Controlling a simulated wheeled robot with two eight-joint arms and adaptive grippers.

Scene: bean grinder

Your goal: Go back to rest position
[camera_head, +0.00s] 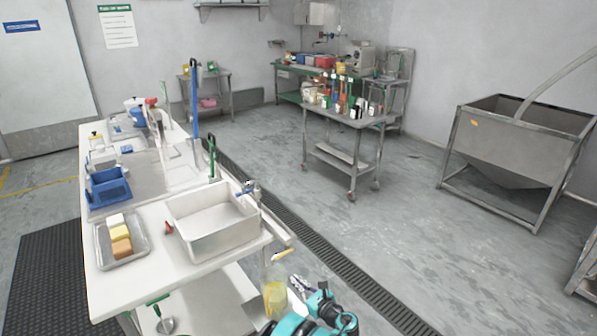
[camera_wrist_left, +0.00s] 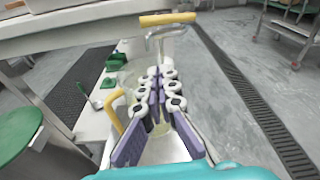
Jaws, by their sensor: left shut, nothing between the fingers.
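My left gripper (camera_head: 298,284) is low at the bottom of the head view, off the near right end of the white table (camera_head: 160,215). In the left wrist view the fingers of the left gripper (camera_wrist_left: 162,74) are together, with nothing between them. A clear container with yellow in it (camera_head: 275,290) stands close beside the gripper in the head view. In the left wrist view a yellow handle (camera_wrist_left: 113,108) shows just left of the fingers, and the fingers partly hide what is behind. My right gripper is in neither view.
The table carries a white sink basin (camera_head: 212,222), a blue bin (camera_head: 108,187) and a tray with sponges (camera_head: 121,258). A yellow-handled tool (camera_wrist_left: 168,19) sticks out from the table edge ahead of the fingers. A floor drain (camera_head: 310,236) runs alongside. Open floor lies to the right.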

